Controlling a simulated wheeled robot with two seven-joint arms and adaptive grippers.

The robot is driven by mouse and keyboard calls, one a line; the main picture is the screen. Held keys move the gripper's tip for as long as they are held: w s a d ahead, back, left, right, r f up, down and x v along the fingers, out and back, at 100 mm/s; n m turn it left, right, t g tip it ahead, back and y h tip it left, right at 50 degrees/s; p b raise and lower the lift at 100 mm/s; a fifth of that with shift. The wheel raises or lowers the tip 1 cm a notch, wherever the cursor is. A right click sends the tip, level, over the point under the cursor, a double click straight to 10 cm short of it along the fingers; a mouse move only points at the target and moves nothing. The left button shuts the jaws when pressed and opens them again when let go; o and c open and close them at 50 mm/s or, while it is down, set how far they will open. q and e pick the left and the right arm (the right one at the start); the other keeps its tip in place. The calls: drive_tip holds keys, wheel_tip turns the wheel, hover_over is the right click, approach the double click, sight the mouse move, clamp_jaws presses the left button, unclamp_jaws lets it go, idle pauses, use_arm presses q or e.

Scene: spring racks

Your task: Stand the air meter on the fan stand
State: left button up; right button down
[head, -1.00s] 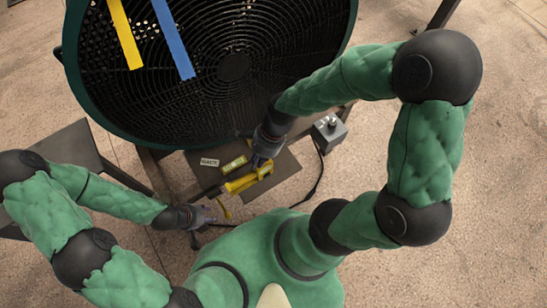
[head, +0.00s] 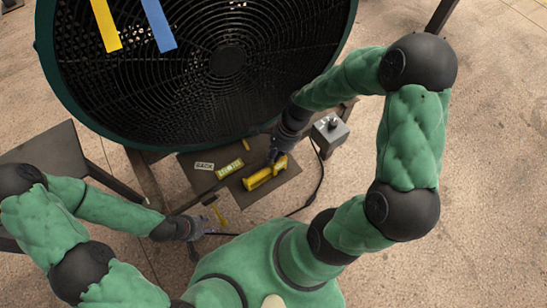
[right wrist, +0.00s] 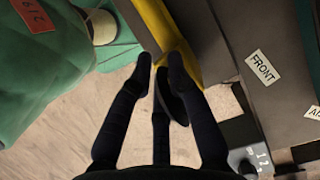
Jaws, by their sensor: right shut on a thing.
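The yellow air meter (head: 264,173) is in my right gripper (head: 277,157), which is shut on its upper right end over the dark plate of the fan stand (head: 238,195) in the head view. I cannot tell whether it touches the plate. In the right wrist view, the dark fingers (right wrist: 160,70) close at the yellow meter (right wrist: 163,35); much of it is hidden or cut off by the frame.
The large black fan (head: 228,60) with yellow and blue strips is behind the plate. A grey box (head: 329,131) with a cable stands to the right. A dark panel (head: 45,150) is at left.

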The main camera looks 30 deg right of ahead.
drive_tip(key=shift+f, duration=0.15)
drive_tip(key=shift+f, duration=0.2)
drive_tip(key=c, duration=1.2)
unclamp_jaws()
drive_tip(key=shift+r, duration=0.1)
drive_tip(key=p+v, duration=0.5)
drive_tip(key=v, duration=0.7)
drive_tip(key=shift+r, duration=0.1)
